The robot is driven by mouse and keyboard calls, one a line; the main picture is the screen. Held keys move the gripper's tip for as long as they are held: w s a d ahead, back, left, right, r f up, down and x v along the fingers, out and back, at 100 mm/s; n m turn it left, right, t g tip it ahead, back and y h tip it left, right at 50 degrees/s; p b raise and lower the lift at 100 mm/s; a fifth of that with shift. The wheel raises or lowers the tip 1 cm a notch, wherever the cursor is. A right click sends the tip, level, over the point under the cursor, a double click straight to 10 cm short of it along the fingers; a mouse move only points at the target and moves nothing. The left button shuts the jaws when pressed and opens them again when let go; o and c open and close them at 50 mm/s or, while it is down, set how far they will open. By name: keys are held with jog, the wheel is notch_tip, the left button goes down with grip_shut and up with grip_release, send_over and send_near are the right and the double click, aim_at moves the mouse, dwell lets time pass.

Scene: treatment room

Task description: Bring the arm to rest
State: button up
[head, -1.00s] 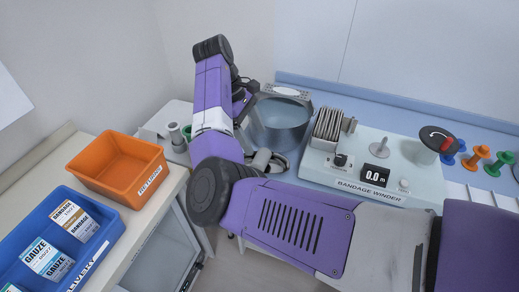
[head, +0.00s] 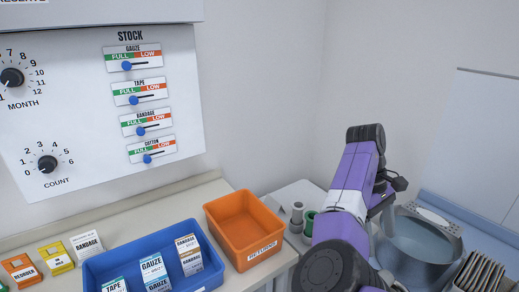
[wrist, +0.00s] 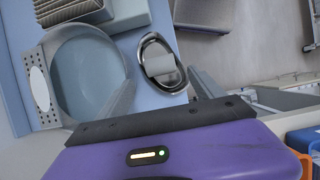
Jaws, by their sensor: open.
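My arm (head: 352,185) is folded, with its purple link raised in front of the room's corner in the head view. My gripper shows in the wrist view (wrist: 162,90), its two grey fingers apart with nothing held between them. It points down over the blue counter, near a shiny oval metal dish (wrist: 162,62) and beside a round grey basin (wrist: 88,75). The basin also shows in the head view (head: 418,245), right of my arm. In the head view the fingers are mostly hidden behind my arm.
An orange returns bin (head: 243,228) and a blue tray (head: 205,275) of gauze and bandage boxes stand on the left counter. Small boxes (head: 55,258) stand left of them. A stock panel (head: 100,95) with sliders hangs on the wall. Green and white spools (head: 297,212) stand near my arm.

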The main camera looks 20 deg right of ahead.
jog(key=w+d+r+m+t+h, duration=0.2)
jog(key=w+d+m+t+h, duration=0.15)
jog(key=d+t+h, duration=0.35)
jog(key=w+d+r+m+t+h, duration=0.1)
jog(key=w+d+m+t+h, duration=0.1)
jog(key=w+d+t, duration=0.5)
jog(key=s+a+f+n+t+y, duration=0.2)
jog(key=s+a+t+y, duration=0.25)
jog(key=s+a, duration=0.6)
jog(key=s+a+f+n+t+y, duration=0.1)
jog(key=s+a+n+t+y, duration=0.3)
jog(key=s+a, duration=0.7)
jog(key=s+a+f+m+g, duration=0.1)
jog(key=s+a, duration=0.3)
jog(key=s, duration=0.4)
jog(key=s+a+f+m+g+y, duration=0.1)
jog(key=s+a+f+m, duration=0.1)
jog(key=s+a, duration=0.3)
jog(key=s+a+f+m+g+y, duration=0.1)
jog(key=s+a, duration=0.4)
jog(key=s, duration=0.7)
jog(key=shift+s+f+b, duration=0.2)
jog(key=shift+f+b, duration=0.25)
jog(key=shift+m, duration=0.25)
